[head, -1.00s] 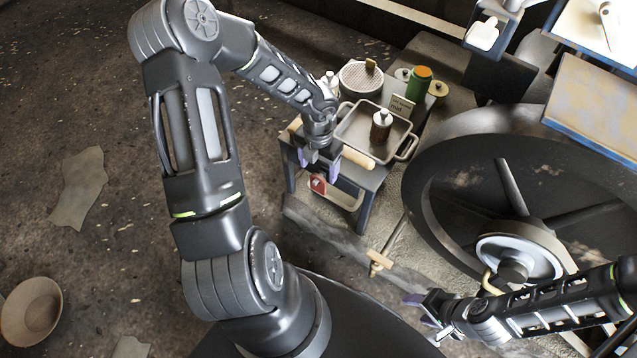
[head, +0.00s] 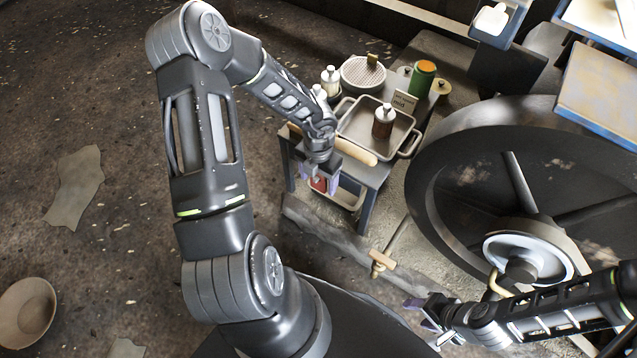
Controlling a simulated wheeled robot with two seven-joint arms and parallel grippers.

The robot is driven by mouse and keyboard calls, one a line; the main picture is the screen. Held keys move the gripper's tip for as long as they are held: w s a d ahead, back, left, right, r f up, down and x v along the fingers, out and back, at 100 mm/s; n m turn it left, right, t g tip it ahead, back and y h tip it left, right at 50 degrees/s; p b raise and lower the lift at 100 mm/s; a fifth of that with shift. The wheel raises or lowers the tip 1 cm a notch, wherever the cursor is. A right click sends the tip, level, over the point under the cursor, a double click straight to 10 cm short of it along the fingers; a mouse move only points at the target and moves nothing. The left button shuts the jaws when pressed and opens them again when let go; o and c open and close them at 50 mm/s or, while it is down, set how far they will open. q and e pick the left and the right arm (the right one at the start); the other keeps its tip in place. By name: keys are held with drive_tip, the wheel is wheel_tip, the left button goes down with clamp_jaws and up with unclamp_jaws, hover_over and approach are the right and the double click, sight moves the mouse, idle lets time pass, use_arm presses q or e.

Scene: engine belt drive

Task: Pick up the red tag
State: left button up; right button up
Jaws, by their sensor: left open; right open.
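The red tag (head: 318,184) hangs at the near side of the small work table, below its top. My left gripper (head: 319,180) is open, with its purple fingertips on either side of the tag in the picture. The palm covers the tag's upper part, and I cannot tell whether the fingers touch it. My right gripper (head: 425,317) is open and empty at the lower right, well apart from the tag.
The table carries a metal tray (head: 348,129) with a dark bottle (head: 383,121), a green can (head: 421,79), a round strainer (head: 363,73) and a wooden roller-like handle (head: 355,152). A large flywheel (head: 425,170) stands at right.

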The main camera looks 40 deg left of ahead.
use_arm(q)
drive_tip(key=shift+c, duration=0.3)
drive_tip(key=c, duration=1.3)
